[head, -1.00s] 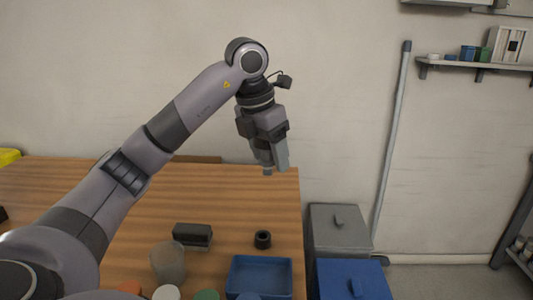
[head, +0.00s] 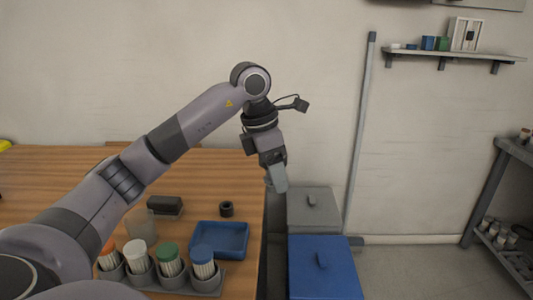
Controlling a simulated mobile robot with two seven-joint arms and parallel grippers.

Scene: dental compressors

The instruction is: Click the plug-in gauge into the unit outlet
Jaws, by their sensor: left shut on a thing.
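My left gripper (head: 277,186) hangs with its fingers down, beyond the table's right edge in the picture and in front of the grey bin. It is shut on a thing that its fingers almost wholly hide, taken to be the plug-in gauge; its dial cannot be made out. No compressor unit or unit outlet can be recognised in this view. My right gripper is not in view.
The wooden table (head: 60,180) holds a blue tray (head: 219,252), a dark ring-shaped piece (head: 227,209), a black block (head: 165,206), a translucent cup (head: 141,226) and a rack of colour-capped tubs (head: 205,284). A grey bin (head: 314,207) and blue bin (head: 322,275) stand right. Shelves (head: 455,55) hang beyond.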

